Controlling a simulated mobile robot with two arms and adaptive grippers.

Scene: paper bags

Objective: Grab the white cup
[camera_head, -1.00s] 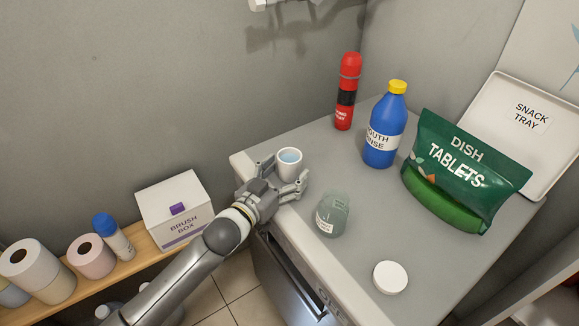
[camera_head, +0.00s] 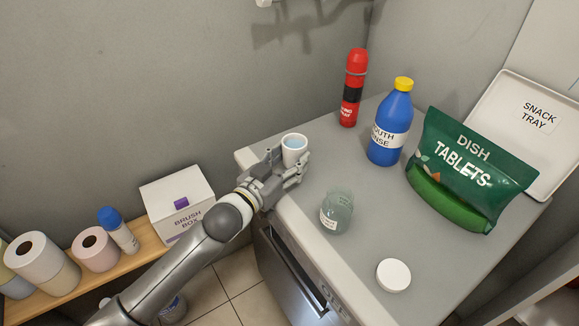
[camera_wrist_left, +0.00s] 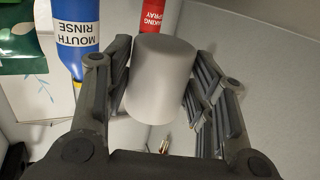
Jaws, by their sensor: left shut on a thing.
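The white cup (camera_head: 295,146) stands upright near the left corner of the grey counter, with a pale blue inside showing. My left gripper (camera_head: 288,165) comes in from the lower left and is shut on the cup. In the left wrist view the cup (camera_wrist_left: 160,78) sits between the two dark fingers of the gripper (camera_wrist_left: 162,90). Its base and the counter contact are hard to make out. My right gripper does not show.
On the counter (camera_head: 315,255) stand a red spray can (camera_head: 352,88), a blue mouth rinse bottle (camera_head: 390,130), a green dish tablets pouch (camera_head: 468,170), a glass jar (camera_head: 337,212) and a white lid (camera_head: 393,275). A snack tray (camera_head: 490,88) leans behind. A wooden shelf (camera_head: 150,250) holds rolls and a box.

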